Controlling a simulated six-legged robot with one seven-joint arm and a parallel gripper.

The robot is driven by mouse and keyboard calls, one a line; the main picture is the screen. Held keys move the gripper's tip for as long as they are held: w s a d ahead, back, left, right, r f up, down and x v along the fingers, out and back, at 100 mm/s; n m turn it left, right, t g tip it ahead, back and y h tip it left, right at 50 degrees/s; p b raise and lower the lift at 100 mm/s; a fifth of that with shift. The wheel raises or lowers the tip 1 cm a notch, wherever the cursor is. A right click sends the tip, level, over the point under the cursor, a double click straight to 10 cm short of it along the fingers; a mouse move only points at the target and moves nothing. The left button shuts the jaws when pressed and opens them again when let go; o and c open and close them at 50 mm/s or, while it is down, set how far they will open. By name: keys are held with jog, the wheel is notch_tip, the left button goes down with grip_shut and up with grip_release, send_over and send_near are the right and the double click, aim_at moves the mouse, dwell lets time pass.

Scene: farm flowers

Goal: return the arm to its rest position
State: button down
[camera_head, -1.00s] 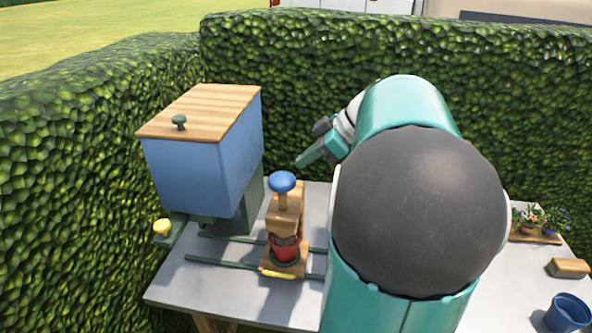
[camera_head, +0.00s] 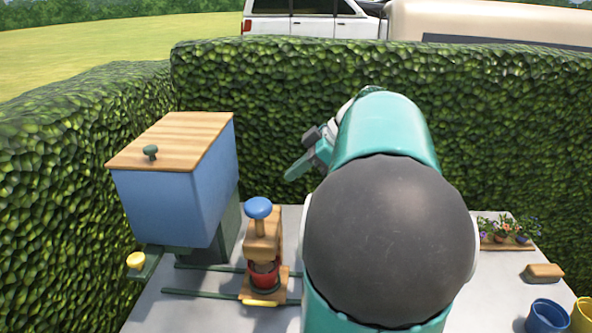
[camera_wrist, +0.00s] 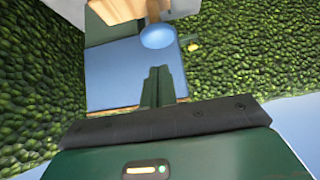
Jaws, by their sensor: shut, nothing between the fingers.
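My arm with its large grey joint rises over the middle of the table in the head view. My gripper (camera_head: 297,172) is at the upper left end of the arm, shut and empty, in the air above and behind the blue-knobbed press (camera_head: 262,240). In the wrist view my gripper (camera_wrist: 157,77) shows its fingers together, with the blue knob (camera_wrist: 157,36) and the blue box (camera_wrist: 120,75) beyond them. A red pot (camera_head: 265,276) sits in the press. Part of the table is hidden behind my arm.
The blue hopper (camera_head: 178,205) with a wooden lid stands at the left, a yellow-knobbed lever (camera_head: 136,260) in front. Green rails (camera_head: 205,293) cross the table. At the right are a flower tray (camera_head: 508,244), a wooden block (camera_head: 543,272), a blue pot (camera_head: 547,318) and a yellow pot (camera_head: 583,316). Hedges enclose the table.

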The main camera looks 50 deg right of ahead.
dwell(0.3)
jog(key=s+a+f+m+h, duration=0.1)
jog(key=s+a+f+m, duration=0.1)
jog(key=a, duration=0.8)
jog(key=s+a+f+m+g+h, duration=0.1)
jog(key=s+a+f+m+h, duration=0.1)
jog(key=a, duration=0.8)
jog(key=s+a+f+m+h, duration=0.2)
jog(key=a+f, duration=0.3)
jog(key=a, duration=0.6)
jog(key=shift+s+f+m+g, duration=0.3)
jog(key=shift+s+m, duration=0.15)
jog(key=shift+m, duration=0.35)
jog(key=shift+d, duration=0.15)
